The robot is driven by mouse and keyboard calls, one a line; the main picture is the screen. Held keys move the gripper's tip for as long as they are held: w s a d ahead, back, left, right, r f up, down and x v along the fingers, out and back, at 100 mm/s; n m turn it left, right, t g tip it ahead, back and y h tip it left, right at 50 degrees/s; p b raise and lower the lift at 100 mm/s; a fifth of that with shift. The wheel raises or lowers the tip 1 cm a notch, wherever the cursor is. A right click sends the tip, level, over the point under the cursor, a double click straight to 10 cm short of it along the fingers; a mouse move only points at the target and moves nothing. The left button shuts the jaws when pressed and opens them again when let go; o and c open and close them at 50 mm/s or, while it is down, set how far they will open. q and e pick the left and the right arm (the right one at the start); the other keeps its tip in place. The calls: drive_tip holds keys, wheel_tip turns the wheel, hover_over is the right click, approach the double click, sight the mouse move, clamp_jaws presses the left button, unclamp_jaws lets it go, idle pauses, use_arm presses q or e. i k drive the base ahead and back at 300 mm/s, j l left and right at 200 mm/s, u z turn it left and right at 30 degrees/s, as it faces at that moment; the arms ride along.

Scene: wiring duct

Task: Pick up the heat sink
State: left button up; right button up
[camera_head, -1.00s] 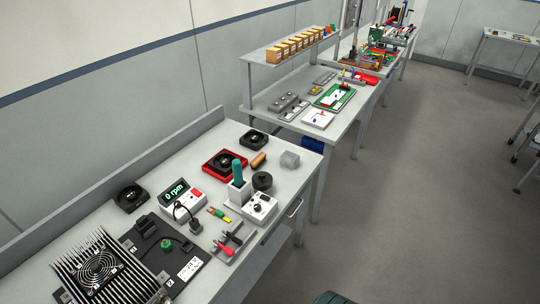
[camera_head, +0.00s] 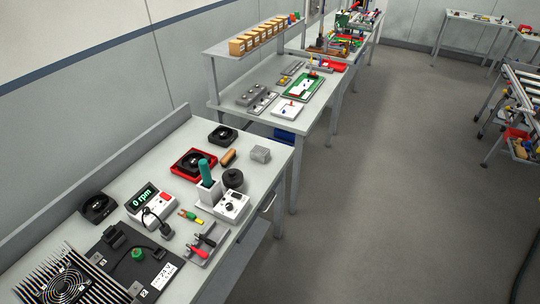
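A large heat sink (camera_head: 38,268) with long, pale-edged dark fins lies at the lower left of the near bench (camera_head: 258,190). A round black fan (camera_head: 66,286) sits on its fins, and the picture's bottom edge cuts it off. A dark base plate (camera_head: 150,268) with a green knob, a cable and a white label lies beside it on the right. A small grey block (camera_head: 260,154) stands near the bench's far right corner; I cannot tell whether it is finned. Neither of my grippers shows in the head view.
A second bench stands behind. Open floor (camera_head: 390,190) lies to the right.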

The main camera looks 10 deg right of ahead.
sight(260, 154)
drive_tip(key=z, duration=0.2)
drive_tip(key=i+l+u, duration=0.15)
drive_tip(key=i+l, duration=0.15)
drive_tip(key=i+l+u, duration=0.1)
drive_tip(key=i+l, duration=0.2)
drive_tip(key=l, duration=0.15)
drive_tip(key=i+l+u, duration=0.15)
drive_tip(key=l, duration=0.3)
drive_tip(key=i, duration=0.1)
